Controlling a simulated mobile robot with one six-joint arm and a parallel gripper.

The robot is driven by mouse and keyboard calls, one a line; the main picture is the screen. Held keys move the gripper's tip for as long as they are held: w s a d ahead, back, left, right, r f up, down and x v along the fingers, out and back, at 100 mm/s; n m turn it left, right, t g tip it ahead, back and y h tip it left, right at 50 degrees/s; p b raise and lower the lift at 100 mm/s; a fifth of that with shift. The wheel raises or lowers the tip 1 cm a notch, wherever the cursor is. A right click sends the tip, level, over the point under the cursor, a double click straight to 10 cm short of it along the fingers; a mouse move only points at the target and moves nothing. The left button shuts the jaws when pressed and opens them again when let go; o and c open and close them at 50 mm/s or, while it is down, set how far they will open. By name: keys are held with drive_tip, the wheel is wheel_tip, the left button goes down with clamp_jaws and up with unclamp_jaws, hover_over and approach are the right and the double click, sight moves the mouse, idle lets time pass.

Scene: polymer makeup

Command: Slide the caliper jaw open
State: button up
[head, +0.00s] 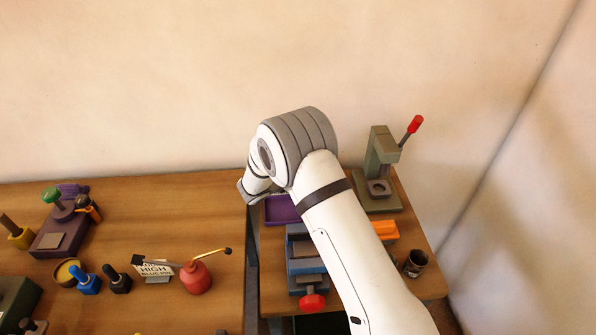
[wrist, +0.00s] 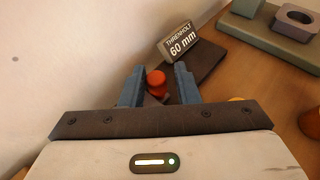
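In the wrist view, my gripper (wrist: 158,75) has its two blue fingers spread apart. A red-orange cylindrical knob (wrist: 156,80) shows in the gap between them, above a dark grey flat piece; I cannot tell how far beyond the fingertips it is, and no contact is visible. Behind it stands a dark block labelled "THRENHOLT 60 mm" (wrist: 178,42), on or beside a dark plate (wrist: 208,60). I cannot clearly make out the caliper or its jaw; the fingers and gripper body hide part of this area. In the head view, my arm hides the gripper's fingers and this spot.
A grey-green press with a red-tipped lever (head: 382,160) stands at the back right. A purple tray (head: 282,209), a blue-grey vise (head: 304,250) and a dark cup (head: 415,263) share that table. The left table holds a red oil can (head: 195,277) and several small tools.

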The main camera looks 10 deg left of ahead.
drive_tip(key=b+v, duration=0.1)
drive_tip(key=v, duration=0.6)
drive_tip(key=shift+s+a+r+b, duration=0.15)
drive_tip(key=shift+s+b, duration=0.2)
drive_tip(key=s+d+r+m+g, duration=0.2)
drive_tip(key=d+r+m, duration=0.2)
drive_tip(key=d, duration=0.4)
drive_tip(key=s+d+r+m+g+h, duration=0.1)
drive_tip(key=s+d+r+m+g, duration=0.3)
drive_tip(key=d, duration=0.3)
drive_tip(key=s+d+r+m+g, duration=0.1)
drive_tip(key=d+r+m, duration=0.35)
drive_tip(key=d, duration=0.35)
drive_tip(key=s+d+r+m+y, duration=0.2)
drive_tip(key=s+d+m, duration=0.1)
drive_tip(key=s+m, duration=0.2)
drive_tip(key=s+d+r+m+g+y, duration=0.1)
drive_tip(key=s+d+m+y, duration=0.1)
drive_tip(key=s+m, duration=0.4)
drive_tip(key=s+d+r+m+y, duration=0.2)
drive_tip(key=s+m, duration=0.4)
drive_tip(key=s, duration=0.5)
drive_tip(key=shift+s+d+r+g+y, duration=0.25)
drive_tip(key=shift+d+r+g+y, duration=0.1)
drive_tip(key=shift+d+y, duration=0.5)
